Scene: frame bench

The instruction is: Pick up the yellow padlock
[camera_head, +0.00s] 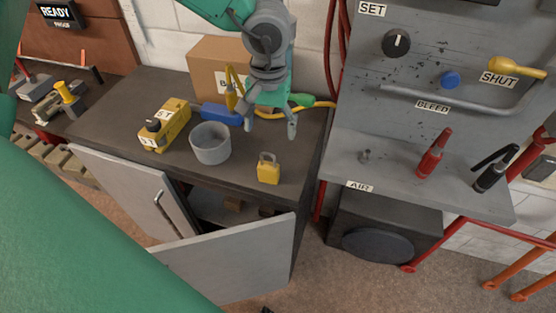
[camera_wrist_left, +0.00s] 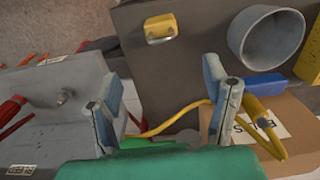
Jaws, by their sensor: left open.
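The yellow padlock (camera_head: 268,172) stands upright near the front right edge of the dark bench top, its grey shackle on top. It also shows in the left wrist view (camera_wrist_left: 160,30), at the top, beyond the fingertips. My left gripper (camera_head: 268,130) is above the bench, behind the padlock and apart from it. Its two fingers are spread with nothing between them, and they also show in the left wrist view (camera_wrist_left: 160,105). My right gripper is not in view.
A grey round pot (camera_head: 210,143) stands left of the padlock, with a yellow box-shaped tool (camera_head: 165,125) farther left. A cardboard box (camera_head: 215,68) and yellow hose (camera_head: 318,104) are behind. Cabinet doors (camera_head: 235,262) hang open below. A grey panel (camera_head: 430,75) rises at right.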

